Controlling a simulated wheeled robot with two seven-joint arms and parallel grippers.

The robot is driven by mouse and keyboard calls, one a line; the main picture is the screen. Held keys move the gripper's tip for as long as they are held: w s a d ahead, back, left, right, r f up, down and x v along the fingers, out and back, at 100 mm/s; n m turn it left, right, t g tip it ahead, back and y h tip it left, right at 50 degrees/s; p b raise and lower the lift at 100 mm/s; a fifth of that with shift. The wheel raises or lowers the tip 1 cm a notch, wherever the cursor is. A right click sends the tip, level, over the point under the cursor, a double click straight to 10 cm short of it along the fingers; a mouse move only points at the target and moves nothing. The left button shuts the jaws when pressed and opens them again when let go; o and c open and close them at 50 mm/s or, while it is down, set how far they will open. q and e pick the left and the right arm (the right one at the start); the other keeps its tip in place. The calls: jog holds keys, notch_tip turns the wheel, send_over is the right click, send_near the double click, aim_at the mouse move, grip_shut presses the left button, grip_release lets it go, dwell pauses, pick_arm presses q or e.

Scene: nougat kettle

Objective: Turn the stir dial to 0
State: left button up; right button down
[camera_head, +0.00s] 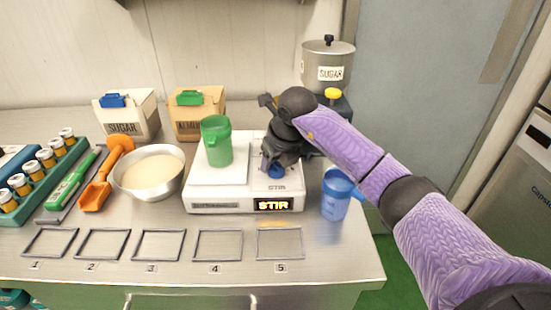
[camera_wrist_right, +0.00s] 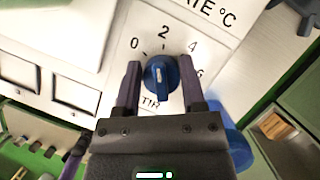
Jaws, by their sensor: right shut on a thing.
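The stir dial (camera_wrist_right: 160,75) is a blue round knob with a white mark, on the white front panel of the kettle machine (camera_head: 212,190). In the right wrist view, numbers 0, 2, 4 and 6 run around it, and the white mark looks roughly upright, toward the 2. My right gripper (camera_wrist_right: 161,82) has one finger on each side of the dial and is shut on it. In the head view the gripper (camera_head: 270,163) covers part of the dial (camera_head: 276,171). My left gripper is not in view.
A green cup (camera_head: 217,143) stands on the machine's left plate. A blue jug (camera_head: 335,197) is close to its right side, and a bowl (camera_head: 149,172) of pale contents to its left. Several empty frames (camera_head: 160,245) line the front. A sugar pot (camera_head: 326,62) stands behind.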

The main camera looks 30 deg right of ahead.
jog(key=n+y, duration=0.1)
jog(key=n, duration=0.1)
jog(key=shift+r+n, duration=0.1)
jog(key=shift+n, duration=0.2)
jog(key=n+y, duration=0.1)
jog(key=n, duration=0.1)
jog(key=shift+a+n, duration=0.1)
jog(key=shift+n, duration=0.3)
jog(key=shift+n+g+y, duration=0.3)
jog(key=shift+n, duration=0.4)
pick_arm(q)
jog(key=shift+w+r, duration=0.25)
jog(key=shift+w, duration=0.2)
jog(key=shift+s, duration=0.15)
pick_arm(e)
jog(key=shift+n, duration=0.3)
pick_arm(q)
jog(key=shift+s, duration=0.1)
pick_arm(e)
jog(key=shift+c, duration=1)
grip_release()
